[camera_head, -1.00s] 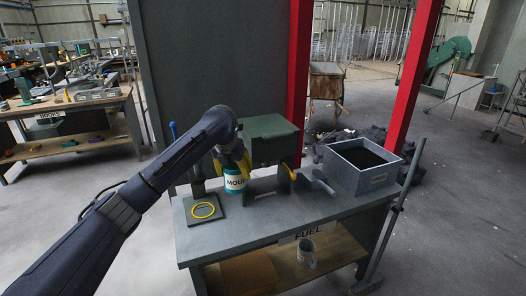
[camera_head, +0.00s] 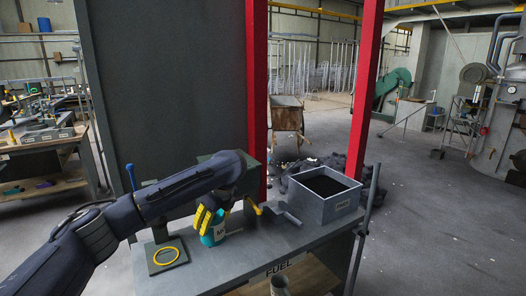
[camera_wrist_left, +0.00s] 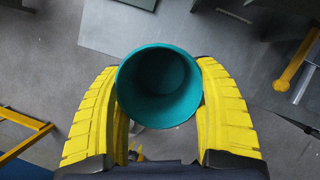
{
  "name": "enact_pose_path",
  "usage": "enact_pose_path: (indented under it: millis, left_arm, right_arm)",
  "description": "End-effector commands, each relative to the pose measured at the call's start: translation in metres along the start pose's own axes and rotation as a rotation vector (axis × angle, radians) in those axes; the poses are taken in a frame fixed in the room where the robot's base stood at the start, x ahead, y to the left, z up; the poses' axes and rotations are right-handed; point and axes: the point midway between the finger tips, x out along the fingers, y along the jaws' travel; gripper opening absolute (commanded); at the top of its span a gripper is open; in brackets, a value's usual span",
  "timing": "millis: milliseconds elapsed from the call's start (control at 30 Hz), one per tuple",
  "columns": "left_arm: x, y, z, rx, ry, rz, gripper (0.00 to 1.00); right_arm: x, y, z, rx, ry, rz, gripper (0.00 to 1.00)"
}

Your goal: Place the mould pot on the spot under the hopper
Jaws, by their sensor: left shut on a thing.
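In the left wrist view the pot (camera_wrist_left: 159,88) is open-topped, looks empty inside, and sits between the two yellow fingers (camera_wrist_left: 160,105). I cannot tell whether its base touches the bench. The dark green hopper (camera_head: 256,182) is mostly hidden behind my left arm, and the place under it is hidden too. A yellow lever (camera_head: 252,205) shows at its right. My right gripper is not in view.
A dark plate with a yellow ring (camera_head: 166,256) and a blue-handled post (camera_head: 131,178) stand left of the pot. A grey bin of dark material (camera_head: 328,207) and a scoop (camera_head: 285,215) are on the right. The bench front (camera_head: 215,265) is clear.

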Motion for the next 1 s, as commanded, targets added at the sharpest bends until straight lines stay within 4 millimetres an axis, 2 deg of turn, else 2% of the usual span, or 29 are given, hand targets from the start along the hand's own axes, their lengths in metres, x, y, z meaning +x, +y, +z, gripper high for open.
enact_pose_path:
  millis: [267, 567, 867, 1000]
  left_arm:
    - [-0.004, 0.007, -0.032, -0.304, -0.003, 0.126, 0.29]
    - [-0.005, 0.025, -0.070, -0.695, 0.000, 0.288, 0.29]
    - [-0.003, 0.058, -0.110, -1.131, 0.002, 0.471, 0.29]
    - [0.000, 0.081, -0.128, -1.353, 0.003, 0.565, 0.29]
  right_arm:
    - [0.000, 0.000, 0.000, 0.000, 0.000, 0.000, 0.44]
    - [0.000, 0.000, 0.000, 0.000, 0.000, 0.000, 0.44]
    - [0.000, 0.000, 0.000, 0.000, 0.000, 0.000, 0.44]
    - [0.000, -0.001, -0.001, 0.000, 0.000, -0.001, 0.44]
